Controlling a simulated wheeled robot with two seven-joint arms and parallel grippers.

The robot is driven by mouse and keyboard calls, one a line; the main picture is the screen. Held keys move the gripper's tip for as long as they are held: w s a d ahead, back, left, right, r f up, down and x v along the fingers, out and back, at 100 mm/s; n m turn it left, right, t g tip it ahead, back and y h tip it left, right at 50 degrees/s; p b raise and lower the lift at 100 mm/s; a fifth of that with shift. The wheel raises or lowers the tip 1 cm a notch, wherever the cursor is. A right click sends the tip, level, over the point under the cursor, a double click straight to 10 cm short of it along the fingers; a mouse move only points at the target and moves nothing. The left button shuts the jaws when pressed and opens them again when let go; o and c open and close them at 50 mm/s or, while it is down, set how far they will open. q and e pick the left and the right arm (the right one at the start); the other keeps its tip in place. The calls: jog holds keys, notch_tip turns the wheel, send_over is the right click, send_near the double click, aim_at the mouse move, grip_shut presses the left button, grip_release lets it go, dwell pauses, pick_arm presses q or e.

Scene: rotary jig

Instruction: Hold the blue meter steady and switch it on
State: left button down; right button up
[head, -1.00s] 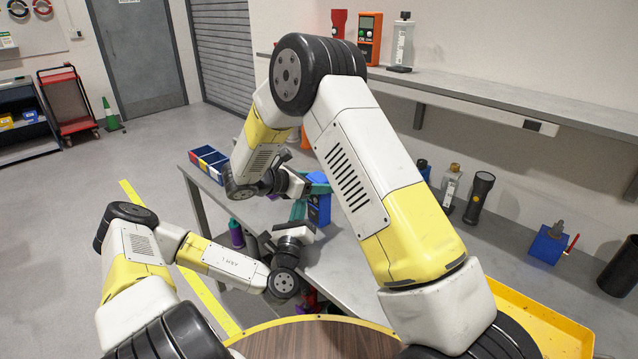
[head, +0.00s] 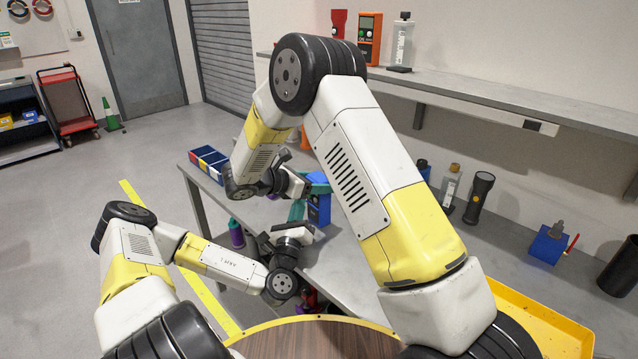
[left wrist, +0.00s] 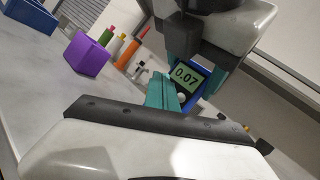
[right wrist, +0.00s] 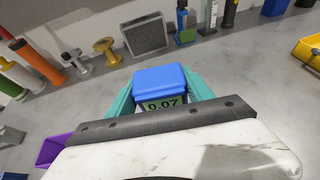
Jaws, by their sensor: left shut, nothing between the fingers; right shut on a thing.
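The blue meter (head: 319,210) stands upright above the bench, gripped by my right gripper (head: 317,184). In the right wrist view the teal fingers are shut on both sides of the meter (right wrist: 160,77). In the left wrist view the meter (left wrist: 203,83) shows a lit display reading 0.07, with a pale round button below it. My left gripper (left wrist: 163,92) is shut and empty, its fingertips close in front of the meter beside the button. Whether they touch it I cannot tell. The meter's lower part is hidden there.
The grey bench (head: 350,262) carries blue and red bins (head: 208,162), a purple container (left wrist: 87,54), a dark torch (head: 478,197) and a blue block with a red lever (head: 549,243). A yellow tray (head: 540,325) lies at the near right. A shelf (head: 500,93) runs behind.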

pick_arm(q)
jog(key=shift+s+a, duration=0.2)
jog(key=shift+a, duration=0.1)
jog(key=shift+s+a, duration=0.9)
jog(key=shift+a, duration=0.25)
jog(key=shift+s+a, duration=0.9)
jog(key=shift+a, duration=0.25)
pick_arm(e)
jog(key=o, duration=1.6)
